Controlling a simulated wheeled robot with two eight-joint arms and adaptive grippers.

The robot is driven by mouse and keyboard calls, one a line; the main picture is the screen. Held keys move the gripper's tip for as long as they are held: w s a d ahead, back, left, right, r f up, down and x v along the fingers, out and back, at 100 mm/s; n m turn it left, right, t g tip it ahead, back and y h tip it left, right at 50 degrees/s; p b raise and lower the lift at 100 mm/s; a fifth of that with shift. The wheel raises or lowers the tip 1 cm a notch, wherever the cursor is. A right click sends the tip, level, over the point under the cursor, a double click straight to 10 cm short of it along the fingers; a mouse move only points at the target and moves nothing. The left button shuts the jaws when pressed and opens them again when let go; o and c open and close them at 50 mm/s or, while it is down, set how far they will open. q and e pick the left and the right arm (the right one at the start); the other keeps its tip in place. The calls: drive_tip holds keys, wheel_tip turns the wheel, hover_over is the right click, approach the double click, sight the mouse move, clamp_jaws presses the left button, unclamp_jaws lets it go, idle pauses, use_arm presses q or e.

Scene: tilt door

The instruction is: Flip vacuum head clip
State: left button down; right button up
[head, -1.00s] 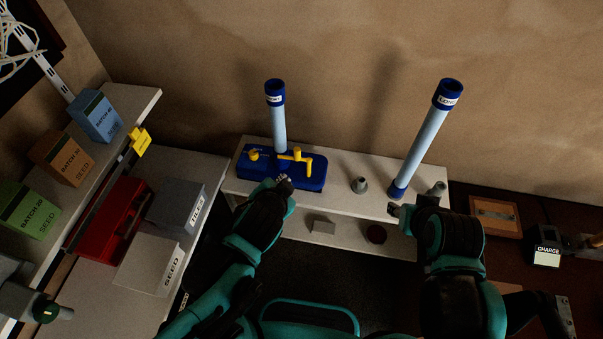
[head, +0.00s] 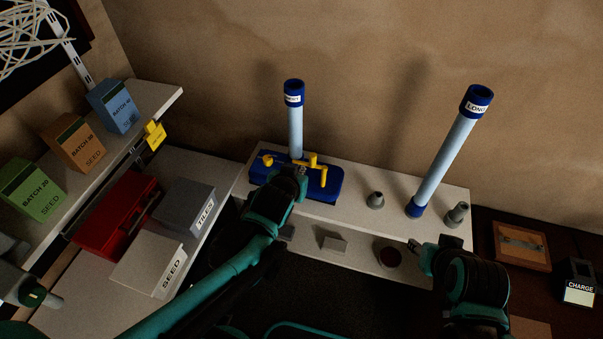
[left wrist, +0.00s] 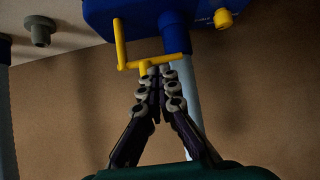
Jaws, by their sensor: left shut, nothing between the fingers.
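The blue vacuum head (head: 322,185) lies on the white shelf, with a light blue tube (head: 295,132) standing up from it. A yellow clip (head: 312,165) with a bent arm sits on top of the head. My left gripper (head: 301,172) is at the clip, its fingers closed with nothing between them. In the left wrist view the closed fingertips (left wrist: 157,72) are right by the end of the yellow clip's bar (left wrist: 135,63); I cannot tell whether they touch. My right gripper (head: 418,247) is in front of the shelf's right part; its fingers are too small to judge.
A lower shelf holds small items. Seed boxes (head: 75,143), a red case (head: 115,217) and a tiles box (head: 180,205) are at left.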

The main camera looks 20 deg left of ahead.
sight(303, 164)
use_arm(q)
drive_tip(key=b+x, duration=0.1)
drive_tip(key=x, duration=0.3)
drive_tip(key=shift+w+f+b, duration=0.15)
drive_tip(key=shift+w+b, duration=0.05)
drive_tip(key=shift+b, duration=0.15)
drive_tip(key=shift+w+a+f+b, duration=0.2)
drive_tip(key=shift+w+b, duration=0.15)
drive_tip(key=shift+w, duration=0.15)
drive_tip(key=shift+s+d+r, duration=0.1)
drive_tip(key=shift+s+d, duration=0.1)
drive_tip(key=shift+s, duration=0.05)
